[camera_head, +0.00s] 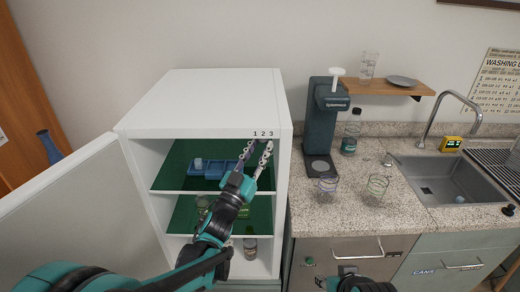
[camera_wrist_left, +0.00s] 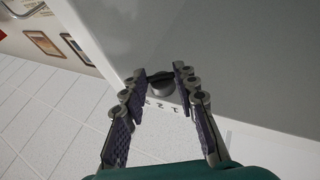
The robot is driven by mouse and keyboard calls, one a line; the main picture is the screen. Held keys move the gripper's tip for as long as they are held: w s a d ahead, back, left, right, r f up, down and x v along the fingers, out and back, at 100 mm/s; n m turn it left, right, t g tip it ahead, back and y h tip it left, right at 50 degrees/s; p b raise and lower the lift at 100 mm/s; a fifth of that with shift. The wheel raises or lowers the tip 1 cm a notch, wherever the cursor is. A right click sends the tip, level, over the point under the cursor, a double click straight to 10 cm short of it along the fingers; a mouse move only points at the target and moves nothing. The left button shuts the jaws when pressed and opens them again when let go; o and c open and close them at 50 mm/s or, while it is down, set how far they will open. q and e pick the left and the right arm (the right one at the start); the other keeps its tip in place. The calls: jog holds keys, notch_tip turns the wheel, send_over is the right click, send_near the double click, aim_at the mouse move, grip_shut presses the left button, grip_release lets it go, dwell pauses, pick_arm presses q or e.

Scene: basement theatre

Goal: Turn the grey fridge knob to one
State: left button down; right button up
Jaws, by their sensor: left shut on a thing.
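The white fridge (camera_head: 205,125) stands at the left with its door open. The digits 1 2 3 are printed on its upper front edge. My left gripper (camera_head: 260,144) reaches up to this edge, just below the digits. In the left wrist view the grey knob (camera_wrist_left: 162,88) sits between the fingertips of my left gripper (camera_wrist_left: 160,74), beside the digits, and the fingers are shut on it. Which number the knob points to cannot be made out. In the head view the knob cannot be made out. My right arm shows only in part at the bottom edge.
Inside the fridge are green shelves with a blue tray (camera_head: 212,169) and several items. The open fridge door (camera_head: 65,215) fills the left. On the counter to the right are a dark dispenser (camera_head: 319,125), a bottle (camera_head: 351,132), two wire-like cups and a sink (camera_head: 450,183).

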pick_arm(q)
jog(key=shift+w+a+m+g+h+p, duration=0.2)
jog(key=shift+w+m+g+h, duration=0.15)
jog(key=shift+m+g+h, duration=2.3)
jog(key=shift+w+a+m+g+h+p, duration=0.2)
jog(key=shift+m+g+h, duration=1.2)
jog(key=shift+g, duration=2.4)
jog(key=shift+w+a+m+g+h, duration=0.2)
jog(key=shift+w+m+g+h, duration=0.25)
jog(key=shift+m+g+h, duration=2.2)
jog(key=shift+r+n+g+y, duration=0.1)
jog(key=shift+n+g+y, duration=0.3)
jog(key=shift+g+y, duration=0.45)
jog(key=c, duration=1.2)
grip_release()
jog(key=shift+o, duration=0.2)
jog(key=v, duration=0.7)
jog(key=shift+a+f, duration=0.2)
